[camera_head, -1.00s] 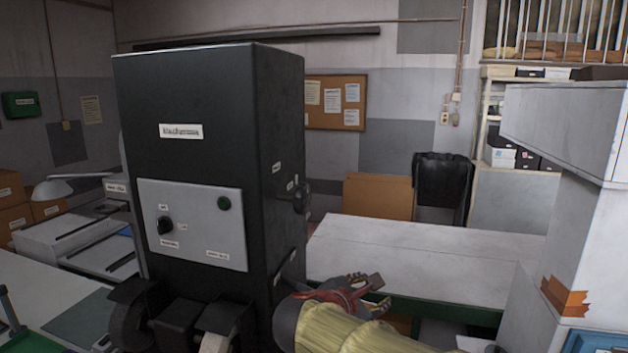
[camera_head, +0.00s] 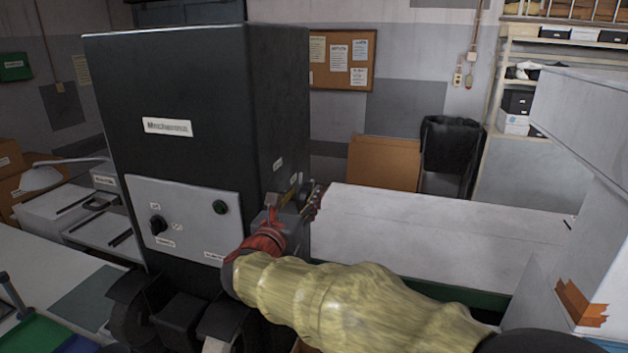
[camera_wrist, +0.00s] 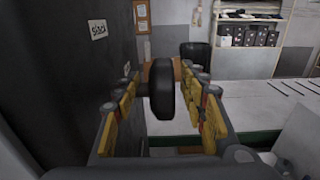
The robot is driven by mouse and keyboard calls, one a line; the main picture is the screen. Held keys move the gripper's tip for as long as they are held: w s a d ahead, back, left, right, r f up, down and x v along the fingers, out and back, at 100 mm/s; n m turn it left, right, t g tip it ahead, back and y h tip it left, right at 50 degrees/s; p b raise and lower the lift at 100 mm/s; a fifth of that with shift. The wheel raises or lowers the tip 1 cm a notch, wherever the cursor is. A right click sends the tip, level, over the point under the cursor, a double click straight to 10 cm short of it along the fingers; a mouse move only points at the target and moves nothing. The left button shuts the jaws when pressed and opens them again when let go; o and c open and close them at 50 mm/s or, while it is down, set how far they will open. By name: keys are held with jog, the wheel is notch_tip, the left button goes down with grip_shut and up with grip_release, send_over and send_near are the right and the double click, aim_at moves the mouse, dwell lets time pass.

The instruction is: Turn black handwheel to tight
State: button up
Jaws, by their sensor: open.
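The black handwheel (camera_wrist: 161,88) is on the right side of the tall black machine (camera_head: 190,100). In the wrist view it stands edge-on between the two yellow-padded fingers of my gripper (camera_wrist: 168,105). The fingers are apart, with one on each side of the wheel, and I see a gap on both sides. A label reading "slack" (camera_wrist: 98,31) is on the machine's side in the wrist view. In the head view my gripper (camera_head: 296,200) is at the machine's right side, and it hides most of the wheel. The "tight" label cannot be read.
A grey panel (camera_head: 188,235) with a black knob and a green button is on the machine's front. A long white table (camera_head: 430,225) stands behind my arm at right. A black bin (camera_head: 450,152) stands beyond it. A grey-white block (camera_head: 590,130) fills the right edge.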

jog(key=p+x, duration=0.1)
jog(key=x, duration=0.6)
jog(key=shift+w+d, duration=0.1)
jog(key=shift+w, duration=0.1)
jog(key=shift+r, duration=0.1)
grip_shut()
dwell(0.4)
